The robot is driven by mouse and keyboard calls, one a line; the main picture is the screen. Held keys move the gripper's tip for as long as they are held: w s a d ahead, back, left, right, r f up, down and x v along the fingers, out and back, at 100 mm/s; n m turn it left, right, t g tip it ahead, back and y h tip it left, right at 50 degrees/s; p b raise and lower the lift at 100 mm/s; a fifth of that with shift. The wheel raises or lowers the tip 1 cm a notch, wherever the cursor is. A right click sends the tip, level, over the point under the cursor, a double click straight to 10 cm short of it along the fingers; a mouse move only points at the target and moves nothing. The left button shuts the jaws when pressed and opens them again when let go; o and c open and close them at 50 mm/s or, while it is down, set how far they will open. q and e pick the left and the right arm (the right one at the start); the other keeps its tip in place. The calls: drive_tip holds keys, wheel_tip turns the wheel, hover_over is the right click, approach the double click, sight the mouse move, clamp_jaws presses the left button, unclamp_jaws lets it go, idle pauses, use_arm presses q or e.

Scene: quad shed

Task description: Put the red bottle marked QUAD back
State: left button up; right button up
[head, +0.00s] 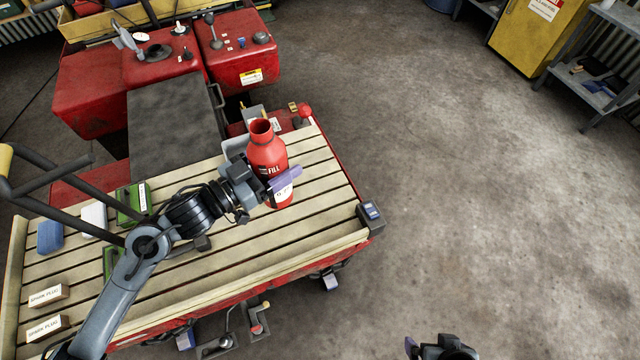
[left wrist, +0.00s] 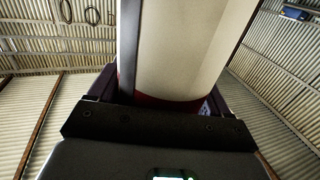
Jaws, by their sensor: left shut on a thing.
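A red bottle (head: 266,152) with an open neck and a white label stands upright, or nearly so, over the right part of the slatted wooden deck. Part of its label reads FILL; the rest is covered or too small to read. My left gripper (head: 270,183) is shut on the bottle's lower half. I cannot tell whether its base touches the slats. In the left wrist view a pale, red-edged surface (left wrist: 185,50), likely the bottle, fills the space between the fingers. My right gripper (head: 440,348) shows only partly at the bottom edge, over the floor.
Two SPARK PLUG boxes (head: 47,295), a blue block (head: 50,237), a white block (head: 94,219) and green boxes (head: 133,203) lie on the left of the deck (head: 290,255). Red machine housings with levers (head: 238,50) stand behind. A yellow cabinet (head: 535,35) is far right; the floor between is clear.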

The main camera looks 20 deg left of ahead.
use_arm(q)
drive_tip(key=w+d+f+b, duration=0.1)
drive_tip(key=w+d+f, duration=0.1)
drive_tip(key=w+f, duration=0.9)
drive_tip(key=shift+w+d+f+b, duration=0.15)
drive_tip(key=shift+d+f+b, duration=0.1)
drive_tip(key=shift+b, duration=0.15)
drive_tip(key=shift+f, duration=0.15)
drive_tip(key=o, duration=1.1)
drive_tip(key=shift+o, duration=0.2)
drive_tip(key=v, duration=1.2)
